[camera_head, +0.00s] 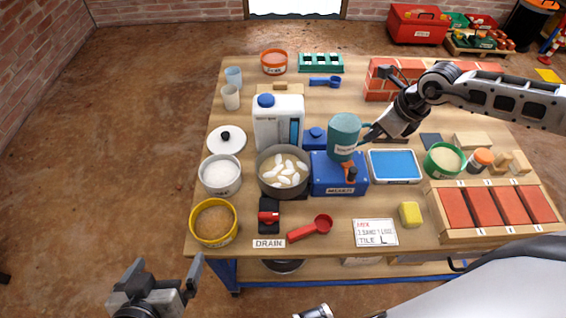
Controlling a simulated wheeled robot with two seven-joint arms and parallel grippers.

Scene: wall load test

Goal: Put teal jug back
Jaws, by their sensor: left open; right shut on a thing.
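The teal jug (344,133) is upright above the blue mixer box (334,184), near the middle of the table. My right gripper (372,133) reaches in from the right and is shut on the jug's handle side. The jug's lower end overlaps the blue box in the view, and I cannot tell whether it touches it. My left gripper (160,290) is open and empty, low at the left, off the table's front edge.
A grey pot (264,187) with white pieces stands left of the box, with a white jug (290,124) behind it. A blue tray (418,166) and green tub (429,168) stand right. Brick blocks (375,83) stand behind my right gripper. The table's back middle has bare wood.

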